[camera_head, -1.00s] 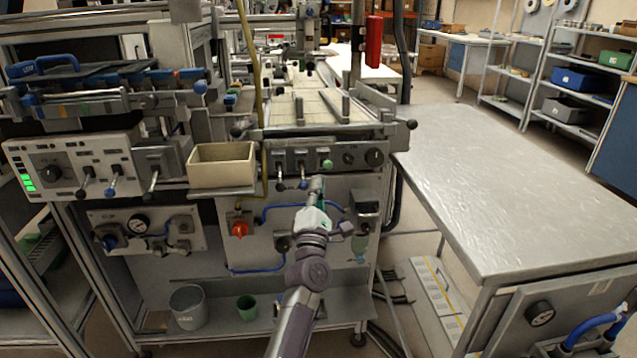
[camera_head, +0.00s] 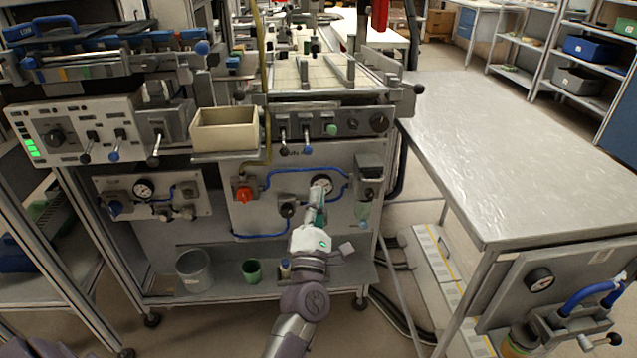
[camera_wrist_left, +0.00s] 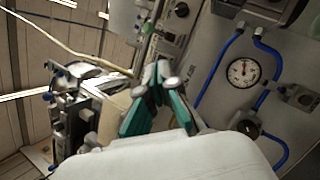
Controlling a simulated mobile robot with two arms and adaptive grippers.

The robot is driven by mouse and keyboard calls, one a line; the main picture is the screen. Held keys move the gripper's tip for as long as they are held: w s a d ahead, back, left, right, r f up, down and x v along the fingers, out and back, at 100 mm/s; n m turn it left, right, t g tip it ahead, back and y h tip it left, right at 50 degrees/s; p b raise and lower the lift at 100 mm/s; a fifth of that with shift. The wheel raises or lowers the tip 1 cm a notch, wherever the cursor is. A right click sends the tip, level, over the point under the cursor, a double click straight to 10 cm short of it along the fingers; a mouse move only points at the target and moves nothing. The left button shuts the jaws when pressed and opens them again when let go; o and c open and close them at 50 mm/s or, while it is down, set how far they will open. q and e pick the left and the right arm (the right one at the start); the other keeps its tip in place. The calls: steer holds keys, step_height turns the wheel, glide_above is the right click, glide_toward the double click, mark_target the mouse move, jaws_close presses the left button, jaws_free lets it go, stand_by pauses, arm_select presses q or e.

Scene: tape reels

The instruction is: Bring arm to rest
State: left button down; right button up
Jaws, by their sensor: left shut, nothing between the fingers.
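My left gripper (camera_head: 319,197) is in front of the machine's lower panel in the head view, just below the pressure gauge (camera_head: 321,183). It is shut and holds nothing. In the left wrist view its teal fingers (camera_wrist_left: 162,80) come together at the tips, and the gauge (camera_wrist_left: 243,72) is to their right. The gripper appears apart from the panel, though the exact gap is hard to tell. My right gripper is not in view.
A beige bin (camera_head: 224,132) sits on a ledge at the machine's front. A red knob (camera_head: 243,195) and blue hoses are on the lower panel. A bare metal table (camera_head: 510,150) stands right. A grey bucket (camera_head: 193,270) and green cup (camera_head: 252,271) rest on the lower shelf.

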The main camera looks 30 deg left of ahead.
arm_select(q)
steer(key=shift+d+f, duration=0.1)
steer(key=shift+f, duration=0.05)
stand_by(0.4)
